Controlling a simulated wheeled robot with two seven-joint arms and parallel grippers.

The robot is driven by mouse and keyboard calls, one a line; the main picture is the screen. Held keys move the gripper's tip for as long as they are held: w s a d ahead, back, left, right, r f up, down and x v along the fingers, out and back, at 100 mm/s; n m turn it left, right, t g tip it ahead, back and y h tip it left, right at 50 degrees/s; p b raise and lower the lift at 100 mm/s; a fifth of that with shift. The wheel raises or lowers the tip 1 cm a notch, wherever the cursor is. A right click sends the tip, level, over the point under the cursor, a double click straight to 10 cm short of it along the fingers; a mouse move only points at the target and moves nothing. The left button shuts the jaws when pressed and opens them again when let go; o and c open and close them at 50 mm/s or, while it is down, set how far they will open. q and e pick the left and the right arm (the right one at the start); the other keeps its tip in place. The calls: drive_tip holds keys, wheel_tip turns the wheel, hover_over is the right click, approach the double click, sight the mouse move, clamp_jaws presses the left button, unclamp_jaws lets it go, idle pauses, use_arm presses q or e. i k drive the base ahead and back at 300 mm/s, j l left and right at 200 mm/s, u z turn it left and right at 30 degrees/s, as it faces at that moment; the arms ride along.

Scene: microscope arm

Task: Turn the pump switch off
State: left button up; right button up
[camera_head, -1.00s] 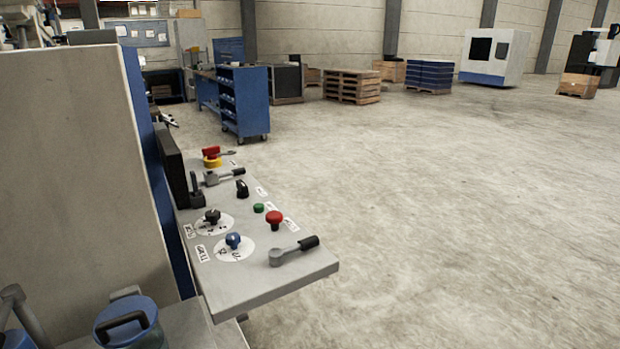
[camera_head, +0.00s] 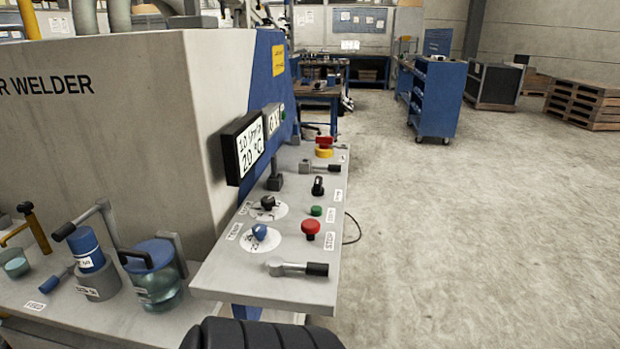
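The control panel (camera_head: 215,280) of a grey machine is at mid-picture. I cannot read a pump label, so I cannot tell surely which control is the pump switch. A black rotary selector (camera_head: 318,186) stands on the panel's right side with a small label beside it. Near it are a green button (camera_head: 316,211), a red mushroom button (camera_head: 310,229) with a STOP label, a black knob (camera_head: 267,203) and a blue knob (camera_head: 259,232) on white dials. A red and yellow switch (camera_head: 324,150) is at the far end. Neither gripper can be made out.
Two levers with black handles, a near one (camera_head: 297,268) and a far one (camera_head: 320,167), lie on the panel. A display (camera_head: 250,146) reads 20 °C. A blue-lidded jar (camera_head: 153,273) stands left. Open floor (camera_head: 480,230) lies right; a blue cart (camera_head: 434,100) is beyond.

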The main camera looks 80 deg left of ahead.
sight(316, 190)
drive_tip(key=i+j+u, duration=0.25)
drive_tip(key=u, duration=0.25)
drive_tip(key=i+j+u, duration=0.1)
drive_tip(key=i+u, duration=0.15)
drive_tip(key=u, duration=0.2)
drive_tip(key=i+u, duration=0.3)
drive_tip(key=u, duration=0.2)
drive_tip(key=i+u, duration=0.3)
drive_tip(key=u, duration=0.15)
drive_tip(key=i+l+u, duration=0.2)
drive_tip(key=u, duration=0.3)
drive_tip(key=i+l+u, duration=0.25)
drive_tip(key=u, duration=0.25)
drive_tip(key=i+l+u, duration=0.1)
drive_tip(key=u, duration=0.35)
drive_tip(key=i+l+u, duration=0.15)
drive_tip(key=u, duration=0.35)
drive_tip(key=i+l+u, duration=0.2)
drive_tip(key=u, duration=0.25)
drive_tip(key=l+u, duration=0.25)
drive_tip(key=u, duration=0.25)
drive_tip(key=i+l+u, duration=0.1)
drive_tip(key=l+u, duration=0.2)
drive_tip(key=u, duration=0.15)
